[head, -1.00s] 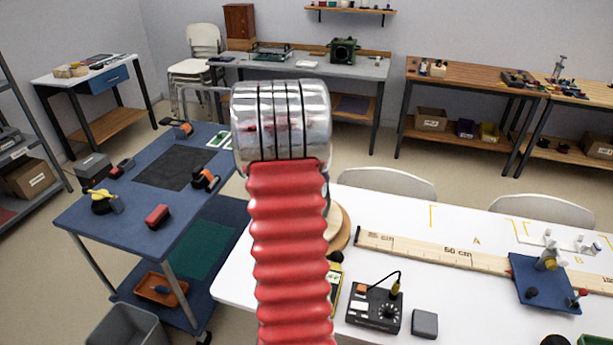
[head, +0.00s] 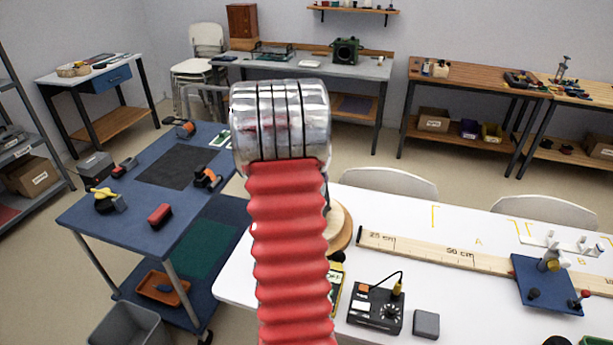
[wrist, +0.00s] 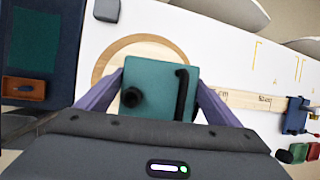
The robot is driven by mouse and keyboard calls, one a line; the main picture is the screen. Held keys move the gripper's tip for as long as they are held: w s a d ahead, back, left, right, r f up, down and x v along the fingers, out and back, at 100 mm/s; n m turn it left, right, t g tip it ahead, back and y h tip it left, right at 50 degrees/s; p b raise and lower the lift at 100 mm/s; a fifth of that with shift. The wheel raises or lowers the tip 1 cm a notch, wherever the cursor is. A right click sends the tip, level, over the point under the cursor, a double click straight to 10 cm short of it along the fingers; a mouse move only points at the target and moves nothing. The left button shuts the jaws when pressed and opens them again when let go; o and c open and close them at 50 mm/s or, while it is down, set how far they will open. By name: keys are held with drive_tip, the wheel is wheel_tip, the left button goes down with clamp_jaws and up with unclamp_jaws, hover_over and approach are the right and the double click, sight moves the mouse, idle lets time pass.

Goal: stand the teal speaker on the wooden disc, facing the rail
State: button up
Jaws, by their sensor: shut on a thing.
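The teal speaker (wrist: 150,90) is a boxy block with a round black part at its left and a black bar along its right. My gripper (wrist: 160,98) has its two purple fingers shut on the speaker's sides in the wrist view. The round wooden disc (wrist: 148,47) shows behind and around the speaker; I cannot tell whether they touch. In the head view my arm hides the gripper, the speaker and most of the disc (head: 344,232). The rail (head: 425,250) is a long wooden strip with cm marks, right of the disc; it also shows in the wrist view (wrist: 240,98).
A black control box (head: 376,308) with a cable and a small grey block (head: 426,323) lie on the white table near the disc. A blue plate (head: 545,284) with fittings sits at the rail. A blue cart (head: 120,220) stands left. White chairs (head: 388,181) stand behind the table.

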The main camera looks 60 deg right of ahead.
drive_tip(key=shift+w+a+f, duration=0.55)
drive_tip(key=shift+f, duration=0.05)
idle(0.7)
drive_tip(key=o, duration=1.7)
drive_tip(key=shift+o, duration=1.2)
drive_tip(key=shift+d+r, duration=0.1)
drive_tip(key=shift+r, duration=0.25)
drive_tip(key=v, duration=1.3)
drive_tip(key=shift+w+r, duration=0.1)
